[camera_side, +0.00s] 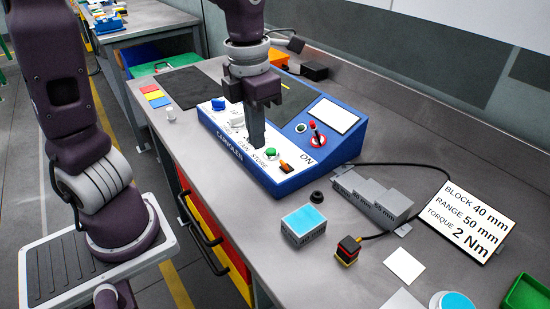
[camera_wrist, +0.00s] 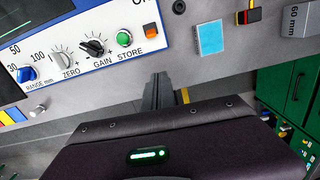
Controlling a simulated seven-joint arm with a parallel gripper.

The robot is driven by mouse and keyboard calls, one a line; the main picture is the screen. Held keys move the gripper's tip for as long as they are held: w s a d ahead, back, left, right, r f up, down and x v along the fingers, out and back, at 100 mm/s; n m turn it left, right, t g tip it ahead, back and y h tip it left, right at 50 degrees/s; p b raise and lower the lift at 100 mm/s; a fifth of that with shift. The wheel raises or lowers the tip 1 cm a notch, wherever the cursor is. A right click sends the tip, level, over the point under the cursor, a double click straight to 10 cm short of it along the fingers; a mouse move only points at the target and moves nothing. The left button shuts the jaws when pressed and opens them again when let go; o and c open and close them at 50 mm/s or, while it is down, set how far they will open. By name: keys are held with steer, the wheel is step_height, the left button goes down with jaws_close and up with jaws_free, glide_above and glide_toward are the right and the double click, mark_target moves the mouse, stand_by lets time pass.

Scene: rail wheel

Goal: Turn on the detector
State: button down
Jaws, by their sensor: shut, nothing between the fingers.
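The detector is a blue box (camera_side: 240,164) with a white front panel, standing on the grey bench in the side view. The panel has a blue range knob (camera_side: 218,104), a white zero knob (camera_side: 237,117), a black gain knob (camera_wrist: 95,47), a green store button (camera_side: 271,153) and an orange switch (camera_side: 286,167) beside the word ON. In the wrist view the orange switch (camera_wrist: 150,28) is partly cut by shadow or angle. My gripper (camera_side: 256,144) is shut and empty, pointing down in front of the panel and hiding the gain knob. Contact with the panel cannot be told.
A cyan-topped block (camera_side: 304,224), grey stepped block (camera_side: 370,196), cabled probe (camera_side: 348,250) and text card (camera_side: 470,222) are to the right.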

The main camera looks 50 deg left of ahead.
mark_target(271, 176)
steer(key=shift+w+n, duration=0.1)
steer(key=shift+n, duration=0.2)
step_height(271, 176, down, 10)
steer(key=shift+w+a+f, duration=0.1)
steer(key=shift+w+a, duration=0.05)
steer(key=w, duration=0.1)
steer(key=w+r, duration=0.1)
steer(key=shift+w, duration=0.35)
steer(key=shift+w+r, duration=0.35)
steer(key=shift+w, duration=0.25)
